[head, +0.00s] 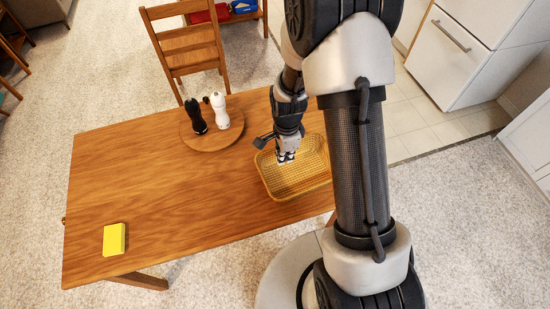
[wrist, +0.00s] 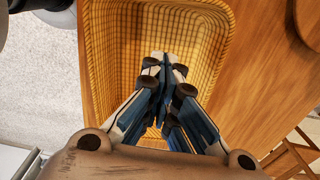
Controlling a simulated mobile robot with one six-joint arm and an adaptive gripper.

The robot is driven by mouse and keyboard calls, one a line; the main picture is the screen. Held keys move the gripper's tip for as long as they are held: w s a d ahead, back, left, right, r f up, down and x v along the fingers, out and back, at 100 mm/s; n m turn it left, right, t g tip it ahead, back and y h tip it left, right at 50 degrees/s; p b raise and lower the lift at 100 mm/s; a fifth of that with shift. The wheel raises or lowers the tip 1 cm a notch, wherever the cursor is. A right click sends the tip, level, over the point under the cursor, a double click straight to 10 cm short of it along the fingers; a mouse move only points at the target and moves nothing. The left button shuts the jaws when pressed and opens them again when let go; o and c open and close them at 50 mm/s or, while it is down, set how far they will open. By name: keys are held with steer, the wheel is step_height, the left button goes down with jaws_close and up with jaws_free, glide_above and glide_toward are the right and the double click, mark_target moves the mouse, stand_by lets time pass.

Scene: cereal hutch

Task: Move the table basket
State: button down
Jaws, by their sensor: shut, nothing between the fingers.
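The table basket (head: 293,184) is a shallow, yellow woven tray with a raised rim. It sits at the right end of the wooden table in the head view, and it fills the upper middle of the wrist view (wrist: 222,30). My gripper (head: 286,159) is over the inside of the basket, pointing down. Its fingers are shut with nothing between them, as the wrist view (wrist: 164,62) also shows. I cannot tell whether the fingertips touch the basket floor.
A round wooden board (head: 208,137) holds a black mill (head: 196,117) and a white mill (head: 220,111) behind the basket to the left. A yellow block (head: 114,240) lies at the table's front left. The table's middle (head: 170,190) is clear. A chair (head: 188,48) stands behind.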

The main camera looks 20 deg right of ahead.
steer(key=b, duration=0.3)
glide_toward(284, 179)
step_height(284, 179, down, 5)
steer(key=shift+f, duration=0.15)
steer(key=a, duration=0.3)
steer(key=shift+a+r+b, duration=0.35)
steer(key=shift+a, duration=0.2)
steer(key=a, duration=2)
steer(key=s+a+b, duration=0.1)
steer(key=a, duration=1)
steer(key=shift+d, duration=0.1)
